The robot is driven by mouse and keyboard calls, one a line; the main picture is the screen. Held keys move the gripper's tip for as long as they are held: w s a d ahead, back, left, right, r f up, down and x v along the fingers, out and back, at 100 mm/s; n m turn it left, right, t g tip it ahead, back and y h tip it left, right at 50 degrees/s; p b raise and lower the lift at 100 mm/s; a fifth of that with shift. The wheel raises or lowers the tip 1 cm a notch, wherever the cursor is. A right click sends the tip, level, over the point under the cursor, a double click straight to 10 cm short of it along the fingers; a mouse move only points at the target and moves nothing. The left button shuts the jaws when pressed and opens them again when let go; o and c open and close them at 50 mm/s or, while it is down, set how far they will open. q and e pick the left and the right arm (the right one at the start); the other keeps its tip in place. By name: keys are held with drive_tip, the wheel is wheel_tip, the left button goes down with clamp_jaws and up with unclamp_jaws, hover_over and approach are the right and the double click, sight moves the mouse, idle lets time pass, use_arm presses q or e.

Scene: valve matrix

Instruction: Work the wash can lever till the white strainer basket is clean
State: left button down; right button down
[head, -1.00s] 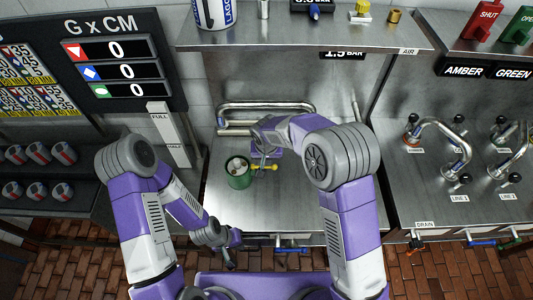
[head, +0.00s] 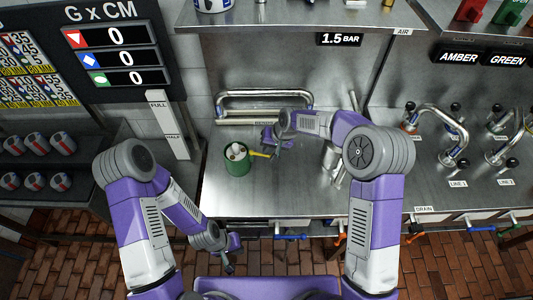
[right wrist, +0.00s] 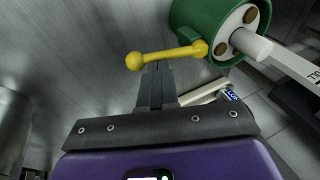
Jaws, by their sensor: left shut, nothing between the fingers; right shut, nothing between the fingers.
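The green wash can (head: 236,165) stands on the steel counter, with its yellow lever (head: 259,155) sticking out to the right. In the right wrist view the can (right wrist: 188,14) shows at the top, with the ball-ended lever (right wrist: 165,55) in front of my fingertips. Pale parts show in the can's mouth; a white face (right wrist: 236,22) there carries brown spots, and I take it for the strainer basket. My right gripper (head: 268,143) is shut and empty close beside the lever; contact is unclear. My left gripper (head: 230,266) is shut and empty, low in front of the counter.
A bent steel pipe rail (head: 265,97) runs behind the can. A steel cylinder (head: 331,162) stands right of my right gripper. Curved taps (head: 447,135) are farther right. The counter (head: 290,195) is clear in front of the can.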

drive_tip(key=shift+w+d+f+y+b, duration=0.2)
drive_tip(key=shift+f+y+b, duration=0.25)
drive_tip(key=shift+f, duration=0.2)
drive_tip(key=shift+f+y+b, duration=0.2)
drive_tip(key=shift+y+b, duration=0.4)
drive_tip(key=shift+y, duration=0.05)
use_arm(q)
wheel_tip(320, 180, down, 2)
drive_tip(key=shift+w+f, duration=0.15)
drive_tip(key=shift+f, duration=0.1)
use_arm(e)
drive_tip(key=shift+s+a+r, duration=0.1)
drive_tip(key=shift+r, duration=0.15)
drive_tip(key=shift+r, duration=0.1)
use_arm(q)
drive_tip(key=shift+r+p, duration=0.45)
drive_tip(key=shift+p, duration=0.2)
use_arm(e)
drive_tip(key=shift+r, duration=0.7)
